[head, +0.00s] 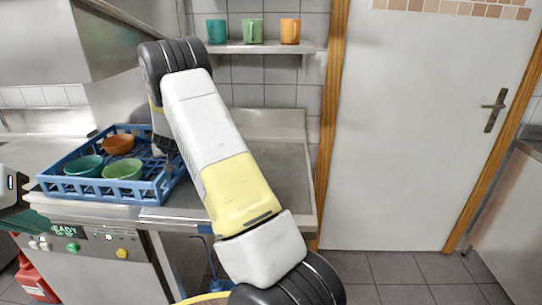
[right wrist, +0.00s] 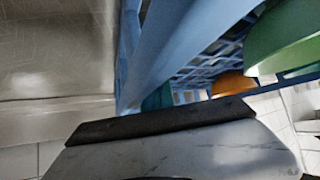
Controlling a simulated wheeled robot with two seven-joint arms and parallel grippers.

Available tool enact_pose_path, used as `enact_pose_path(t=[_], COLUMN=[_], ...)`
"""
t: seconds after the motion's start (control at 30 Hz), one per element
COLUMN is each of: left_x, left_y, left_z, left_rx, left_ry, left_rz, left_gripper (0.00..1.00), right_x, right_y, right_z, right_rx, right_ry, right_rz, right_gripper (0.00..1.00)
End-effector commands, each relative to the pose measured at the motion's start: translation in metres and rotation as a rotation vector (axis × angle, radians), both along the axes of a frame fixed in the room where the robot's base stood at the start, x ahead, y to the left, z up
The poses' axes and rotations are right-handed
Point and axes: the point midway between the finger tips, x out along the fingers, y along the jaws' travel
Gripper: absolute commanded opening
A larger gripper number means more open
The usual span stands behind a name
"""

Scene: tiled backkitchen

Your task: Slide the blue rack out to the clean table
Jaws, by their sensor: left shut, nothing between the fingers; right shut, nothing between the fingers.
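The blue rack (head: 110,190) sits on the steel surface above the dishwasher at the left, with its right end by the clean table (head: 285,165). It holds a teal bowl (head: 84,166), a green bowl (head: 123,170) and an orange bowl (head: 117,144). My right arm crosses the middle of the head view, and its gripper (head: 168,148) is by the rack's right side, partly hidden. In the right wrist view the right gripper (right wrist: 165,120) is shut and empty, close to the rack's blue side (right wrist: 190,45); contact is unclear. My left gripper (head: 20,212) is shut at the left edge, near the rack's left front corner.
The dishwasher front (head: 95,250) has a display and knobs. A steel hood (head: 105,40) hangs above the rack. A wall shelf (head: 255,47) holds three mugs. The visible part of the clean table is bare. A white door (head: 430,130) stands at the right.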

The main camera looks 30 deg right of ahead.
Motion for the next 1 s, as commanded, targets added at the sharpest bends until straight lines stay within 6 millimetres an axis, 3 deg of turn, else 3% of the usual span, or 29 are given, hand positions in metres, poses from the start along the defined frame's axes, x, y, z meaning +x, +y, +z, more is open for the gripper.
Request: enact_pose_path(t=[0.03,1.0], left_x=[0.000,0.000], left_y=[0.000,0.000], left_z=[0.000,0.000], left_rx=[0.000,0.000], left_ry=[0.000,0.000], left_rz=[0.000,0.000], left_gripper=[0.00,0.00], right_x=[-0.006,-0.066], right_y=[-0.012,-0.099], right_z=[-0.005,-0.003], right_rx=[-0.001,0.000], right_ry=[0.010,0.007], right_rz=[-0.009,-0.009], right_gripper=[0.00,0.00])
